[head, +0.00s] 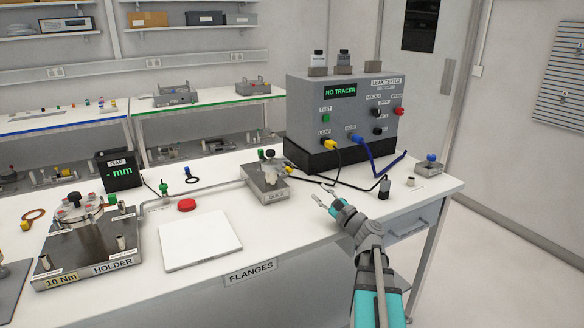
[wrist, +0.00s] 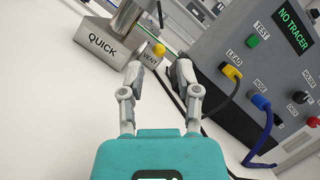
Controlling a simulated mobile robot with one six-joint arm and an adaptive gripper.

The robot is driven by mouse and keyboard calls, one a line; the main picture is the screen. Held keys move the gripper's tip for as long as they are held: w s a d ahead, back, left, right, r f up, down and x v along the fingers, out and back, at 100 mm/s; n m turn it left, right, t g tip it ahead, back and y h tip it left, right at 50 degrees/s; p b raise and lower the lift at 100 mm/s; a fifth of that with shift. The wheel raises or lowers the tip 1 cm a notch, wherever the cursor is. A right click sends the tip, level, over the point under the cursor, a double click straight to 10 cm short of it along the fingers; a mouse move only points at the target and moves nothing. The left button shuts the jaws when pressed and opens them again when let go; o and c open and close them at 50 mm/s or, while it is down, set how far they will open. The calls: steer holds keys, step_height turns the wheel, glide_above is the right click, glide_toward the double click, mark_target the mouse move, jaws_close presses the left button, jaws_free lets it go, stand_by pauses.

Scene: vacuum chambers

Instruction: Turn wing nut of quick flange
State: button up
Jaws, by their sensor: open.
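The quick flange stands on a grey metal block labelled QUICK (head: 266,194), near the front middle of the white bench. Metal fittings with green and dark knobs (head: 268,162) rise from it. The wing nut is too small to make out. In the wrist view the QUICK block (wrist: 103,47) is at the upper left, with a metal cylinder (wrist: 127,15) above it and a yellow ball (wrist: 158,49) by a VENT label. My gripper (head: 326,198) is open and empty, right of the block and apart from it. Its fingers (wrist: 158,76) also show in the wrist view.
The grey leak tester (head: 352,105) reads NO TRACER and stands behind my gripper. Its black and blue cables (head: 380,165) run across the bench. A white plate (head: 203,242), a red button (head: 187,205) and the HOLDER fixture (head: 88,245) are to the left.

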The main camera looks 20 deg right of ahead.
mark_target(288, 165)
steer(key=shift+w, duration=0.2)
stand_by(0.3)
steer(key=p+x, duration=0.4)
steer(key=x, duration=0.9)
steer(key=shift+w, duration=0.25)
steer(key=shift+a, duration=0.1)
